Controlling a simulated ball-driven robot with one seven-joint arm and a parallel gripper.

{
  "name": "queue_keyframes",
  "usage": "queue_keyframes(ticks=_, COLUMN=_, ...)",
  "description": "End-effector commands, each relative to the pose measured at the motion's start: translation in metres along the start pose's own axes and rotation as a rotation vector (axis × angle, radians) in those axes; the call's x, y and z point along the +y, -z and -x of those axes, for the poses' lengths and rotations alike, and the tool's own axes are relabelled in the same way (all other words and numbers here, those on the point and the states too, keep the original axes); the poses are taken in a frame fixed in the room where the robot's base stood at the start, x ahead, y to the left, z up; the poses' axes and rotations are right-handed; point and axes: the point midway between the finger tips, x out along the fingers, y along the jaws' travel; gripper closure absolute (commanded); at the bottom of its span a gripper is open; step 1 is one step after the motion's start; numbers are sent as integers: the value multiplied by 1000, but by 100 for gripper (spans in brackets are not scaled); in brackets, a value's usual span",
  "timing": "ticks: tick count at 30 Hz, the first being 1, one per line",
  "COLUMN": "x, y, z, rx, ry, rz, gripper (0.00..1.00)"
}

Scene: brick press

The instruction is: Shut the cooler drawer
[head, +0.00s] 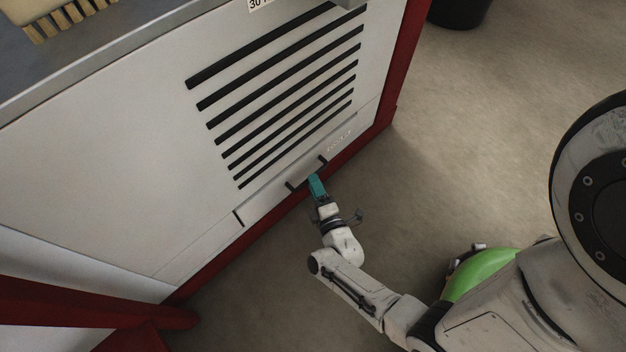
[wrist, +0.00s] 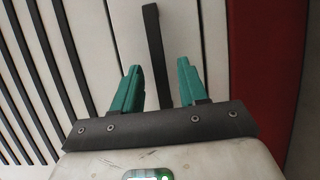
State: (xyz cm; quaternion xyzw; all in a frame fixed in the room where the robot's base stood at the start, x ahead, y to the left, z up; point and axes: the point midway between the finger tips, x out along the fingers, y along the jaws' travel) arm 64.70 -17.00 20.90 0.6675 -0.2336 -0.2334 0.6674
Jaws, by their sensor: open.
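The cooler drawer (head: 263,203) is a low, pale panel near the foot of the white press housing, below the black vent slots. Its front looks close to flush in the head view; I cannot tell how far it stands out. A dark bar handle (wrist: 154,40) runs up the wrist view across the pale panel. My gripper (head: 315,181) is at the drawer front with its teal fingers pointing at it. In the wrist view my gripper (wrist: 159,67) is open, with one finger on each side of the handle and a gap to both. Contact depth is hidden.
Black vent slots (head: 285,85) lie above the drawer. A red frame (head: 230,258) runs along the base and up the right corner. A red beam (head: 90,308) juts out at lower left. Bare floor (head: 470,130) is free to the right; a black bin (head: 460,10) stands at the top.

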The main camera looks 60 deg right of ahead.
Motion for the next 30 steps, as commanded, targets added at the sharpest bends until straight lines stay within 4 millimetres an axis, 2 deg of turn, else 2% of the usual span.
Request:
queue_keyframes(ticks=1, x=2, y=1, z=12, rx=2, ry=6, rz=0, gripper=57)
queue_keyframes(ticks=6, x=1, y=0, z=45, rx=1, ry=5, rz=1, gripper=57)
queue_keyframes(ticks=13, x=0, y=0, z=79, rx=0, ry=3, rz=1, gripper=57)
queue_keyframes(ticks=18, x=0, y=0, z=88, rx=0, ry=1, rz=1, gripper=57)
queue_keyframes(ticks=30, x=0, y=0, z=88, rx=0, ry=1, rz=1, gripper=57)
